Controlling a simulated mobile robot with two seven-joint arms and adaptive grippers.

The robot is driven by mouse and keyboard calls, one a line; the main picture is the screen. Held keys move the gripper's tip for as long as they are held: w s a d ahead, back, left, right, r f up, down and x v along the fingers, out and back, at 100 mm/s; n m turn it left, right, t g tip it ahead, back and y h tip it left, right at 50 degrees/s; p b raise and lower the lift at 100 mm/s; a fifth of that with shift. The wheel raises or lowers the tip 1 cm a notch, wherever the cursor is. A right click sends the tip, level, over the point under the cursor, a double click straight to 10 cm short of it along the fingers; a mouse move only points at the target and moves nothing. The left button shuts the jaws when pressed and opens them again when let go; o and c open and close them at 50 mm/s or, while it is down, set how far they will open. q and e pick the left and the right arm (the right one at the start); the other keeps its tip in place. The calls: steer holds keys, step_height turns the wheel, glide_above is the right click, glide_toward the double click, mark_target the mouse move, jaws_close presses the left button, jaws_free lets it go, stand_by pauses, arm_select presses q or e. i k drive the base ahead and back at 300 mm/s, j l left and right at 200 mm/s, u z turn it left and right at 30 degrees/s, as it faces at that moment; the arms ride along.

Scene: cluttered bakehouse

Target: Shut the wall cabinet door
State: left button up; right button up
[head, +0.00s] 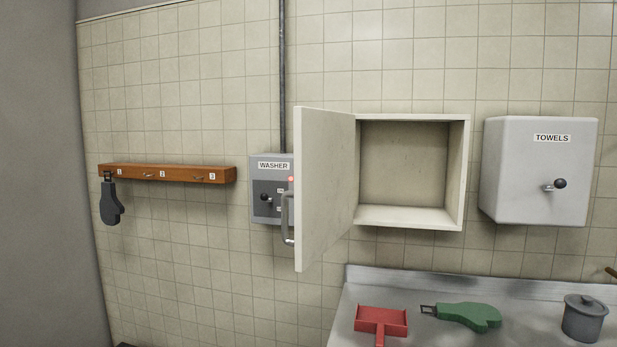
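The wall cabinet (463,175) is a cream box on the tiled wall, and its inside looks empty. Its door (326,185) is hinged on the cabinet's left side and stands wide open, swung out from the wall toward me. A metal bar handle (286,220) shows at the door's free edge, on the face turned to the left. The door partly covers the grey washer box behind it. Neither of my grippers is in the head view.
The washer box (264,209) is left of the door, and a white towels box (539,195) hangs right of the cabinet. A metal counter (400,282) below holds a red dustpan (381,321), a green mitt (470,316) and a grey pot (583,322). A hook rail (190,176) holds a dark mitt (110,205).

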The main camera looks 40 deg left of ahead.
mark_target(323, 194)
steer(key=j, duration=0.5)
steer(key=k+j+z, duration=0.1)
steer(key=j, duration=0.35)
steer(key=i+j, duration=0.1)
steer(key=j, duration=0.5)
steer(key=i+j, duration=0.1)
steer(key=j, duration=0.45)
steer(key=j+z, duration=0.1)
steer(key=j, duration=1)
steer(key=u, duration=0.05)
